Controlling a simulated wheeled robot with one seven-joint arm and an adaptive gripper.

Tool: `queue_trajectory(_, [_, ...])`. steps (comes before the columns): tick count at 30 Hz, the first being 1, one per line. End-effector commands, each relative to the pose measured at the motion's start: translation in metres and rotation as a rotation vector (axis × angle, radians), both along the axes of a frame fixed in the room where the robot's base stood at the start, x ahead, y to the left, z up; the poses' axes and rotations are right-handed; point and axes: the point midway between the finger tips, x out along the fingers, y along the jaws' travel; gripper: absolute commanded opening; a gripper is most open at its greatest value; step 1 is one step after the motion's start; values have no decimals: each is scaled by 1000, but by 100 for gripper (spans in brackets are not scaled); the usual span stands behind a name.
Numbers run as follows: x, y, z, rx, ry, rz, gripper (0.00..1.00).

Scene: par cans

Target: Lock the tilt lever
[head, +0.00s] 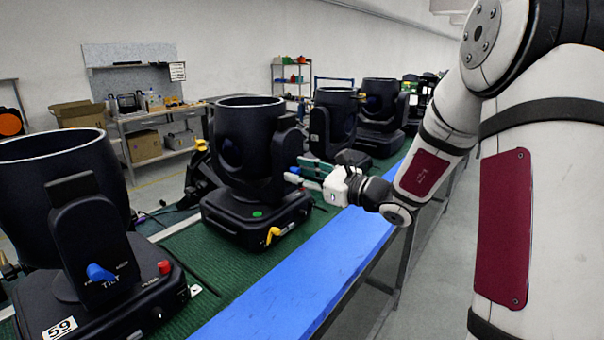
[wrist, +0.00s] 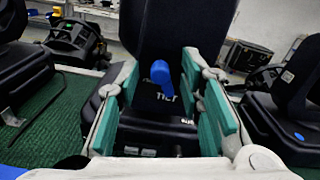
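The middle black moving-head light (head: 245,140) stands on the green mat. My gripper (head: 308,169) is beside the right side of its yoke, with teal finger pads apart. In the wrist view, the blue tilt lever (wrist: 161,73) shows above the "TILT" label on the yoke, between the open fingers of my gripper (wrist: 166,105). Nothing is seen held, and I cannot tell whether a finger touches the lever. The lever's lock position cannot be read, as its end labels are largely hidden. The nearest light (head: 62,200), numbered 59, has a similar blue tilt lever (head: 100,273).
More black lights (head: 335,120) stand farther along the green mat (head: 222,262). A blue strip (head: 300,285) runs along the bench's front edge. The middle light's base carries a yellow lever (head: 272,235). A shelf and a workbench with boxes stand behind.

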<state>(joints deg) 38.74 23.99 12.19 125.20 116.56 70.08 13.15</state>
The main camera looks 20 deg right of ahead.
Motion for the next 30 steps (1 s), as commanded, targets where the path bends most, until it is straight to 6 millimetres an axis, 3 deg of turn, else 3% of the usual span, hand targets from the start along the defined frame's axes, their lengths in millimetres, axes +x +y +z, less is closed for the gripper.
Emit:
queue_trajectory(3, [0, 0, 0, 0, 0, 0, 34])
queue_trajectory(8, [0, 0, 0, 0, 0, 0, 0])
queue_trajectory(20, [0, -1, 1, 25, 14, 0, 0])
queue_trajectory(30, [1, -7, 5, 203, 118, -1, 0])
